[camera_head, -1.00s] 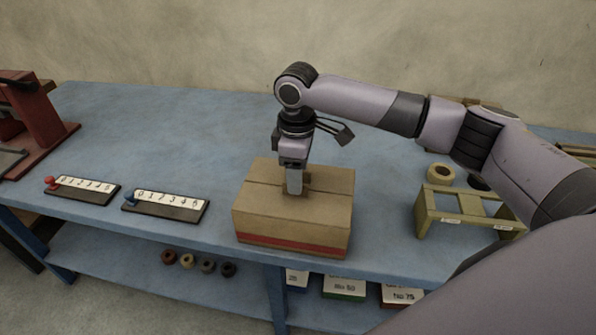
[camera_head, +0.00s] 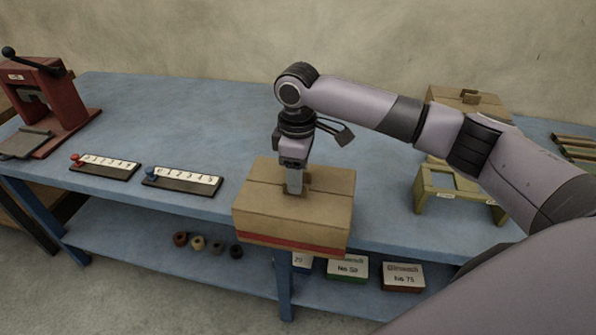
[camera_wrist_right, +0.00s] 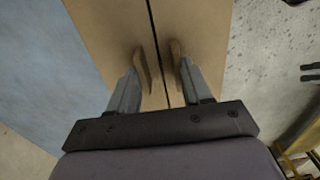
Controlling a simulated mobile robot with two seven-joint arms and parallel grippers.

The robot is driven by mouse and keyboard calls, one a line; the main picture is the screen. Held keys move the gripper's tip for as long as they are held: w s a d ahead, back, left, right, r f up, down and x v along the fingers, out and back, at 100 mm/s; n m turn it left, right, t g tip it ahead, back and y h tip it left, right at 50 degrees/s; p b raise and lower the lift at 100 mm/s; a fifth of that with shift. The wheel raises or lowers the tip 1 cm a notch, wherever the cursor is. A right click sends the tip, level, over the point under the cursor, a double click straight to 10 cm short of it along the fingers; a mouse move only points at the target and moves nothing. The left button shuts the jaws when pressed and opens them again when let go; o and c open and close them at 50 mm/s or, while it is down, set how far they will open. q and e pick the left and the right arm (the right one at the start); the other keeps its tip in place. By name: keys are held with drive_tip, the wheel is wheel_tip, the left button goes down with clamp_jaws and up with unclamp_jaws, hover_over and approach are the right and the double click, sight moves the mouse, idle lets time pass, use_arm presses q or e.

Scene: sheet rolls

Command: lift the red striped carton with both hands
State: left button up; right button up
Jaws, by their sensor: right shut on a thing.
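The red striped carton (camera_head: 292,211) is a brown box with a red band low on its side, at the table's front edge in the head view. My right gripper (camera_head: 296,190) points straight down and is shut on the middle of its top. In the right wrist view, its two fingers (camera_wrist_right: 160,72) sit at brown flaps on either side of the dark seam of the carton (camera_wrist_right: 110,35). Floor shows along one side of the carton there, blue table along the other. I cannot tell whether its underside touches the table. My left gripper is not in view.
The blue table (camera_head: 200,120) is clear behind the carton. Two numbered strips (camera_head: 183,180) and a red press (camera_head: 55,100) stand left. A yellowish rack (camera_head: 450,190) stands right, with another carton (camera_head: 445,97) behind it. Boxes and rings lie on the lower shelf.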

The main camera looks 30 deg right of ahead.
drive_tip(key=shift+s+a, duration=0.15)
drive_tip(key=o, duration=1.5)
drive_tip(key=shift+c, duration=0.2)
wheel_tip(320, 180, up, 7)
drive_tip(key=shift+b, duration=0.3)
